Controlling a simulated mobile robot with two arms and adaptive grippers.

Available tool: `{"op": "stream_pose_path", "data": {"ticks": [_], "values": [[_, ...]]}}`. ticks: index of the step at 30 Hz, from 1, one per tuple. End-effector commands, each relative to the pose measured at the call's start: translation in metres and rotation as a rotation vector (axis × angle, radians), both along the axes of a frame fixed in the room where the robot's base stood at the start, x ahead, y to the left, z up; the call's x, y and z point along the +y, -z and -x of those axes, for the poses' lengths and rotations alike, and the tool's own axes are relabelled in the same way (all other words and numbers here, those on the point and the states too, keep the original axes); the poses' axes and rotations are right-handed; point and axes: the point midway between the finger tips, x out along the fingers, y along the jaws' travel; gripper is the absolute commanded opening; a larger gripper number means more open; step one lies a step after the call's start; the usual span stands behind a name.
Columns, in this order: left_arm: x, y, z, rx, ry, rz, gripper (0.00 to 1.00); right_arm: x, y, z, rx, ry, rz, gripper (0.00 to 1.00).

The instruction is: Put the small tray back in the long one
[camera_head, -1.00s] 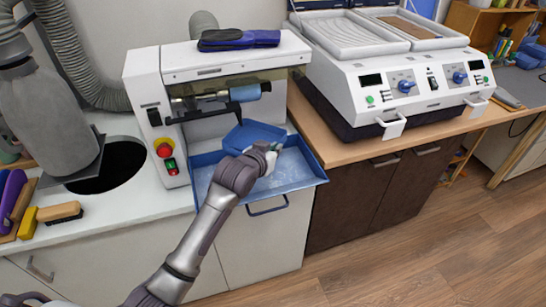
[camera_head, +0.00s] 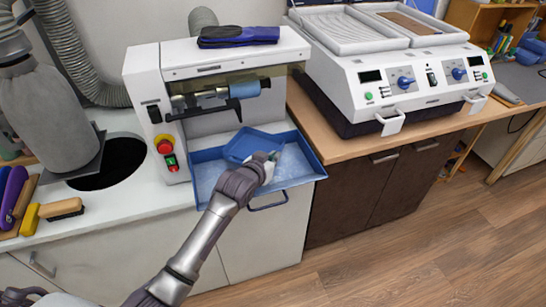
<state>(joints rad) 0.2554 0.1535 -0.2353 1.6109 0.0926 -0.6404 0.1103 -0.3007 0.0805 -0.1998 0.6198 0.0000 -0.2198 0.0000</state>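The small blue tray (camera_head: 246,146) is in the camera_head view, below the roller of the white grinding machine. It lies over the back part of the long blue tray (camera_head: 212,184), and looks slightly tilted. The long tray sticks out from the front of the machine, with a handle on its front. My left gripper (camera_head: 272,158) is at the near right edge of the small tray and looks shut on it. The fingertips are small and partly hidden by my wrist. My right gripper is not in view.
A white heating unit (camera_head: 395,75) stands to the right. Brushes (camera_head: 60,209) and a round hole (camera_head: 112,163) are on the left counter.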

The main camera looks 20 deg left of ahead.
Motion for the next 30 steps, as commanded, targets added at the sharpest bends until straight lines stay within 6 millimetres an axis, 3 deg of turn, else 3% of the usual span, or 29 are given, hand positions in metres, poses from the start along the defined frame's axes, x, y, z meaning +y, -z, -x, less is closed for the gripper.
{"op": "stream_pose_path", "data": {"ticks": [5,10,19,24,30], "values": [[-0.001,0.007,0.001,0.008,0.000,0.001,0.00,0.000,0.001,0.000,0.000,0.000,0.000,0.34],[-0.001,0.009,0.002,0.014,0.000,0.001,0.31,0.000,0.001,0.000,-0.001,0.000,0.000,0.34],[0.000,0.011,0.003,0.019,0.000,0.001,0.31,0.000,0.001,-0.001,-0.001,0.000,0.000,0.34],[0.000,-0.004,0.004,0.017,0.000,0.000,0.31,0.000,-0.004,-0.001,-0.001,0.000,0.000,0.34],[0.006,-0.017,0.039,0.010,0.000,0.000,0.31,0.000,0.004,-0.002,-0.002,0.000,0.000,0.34]]}}
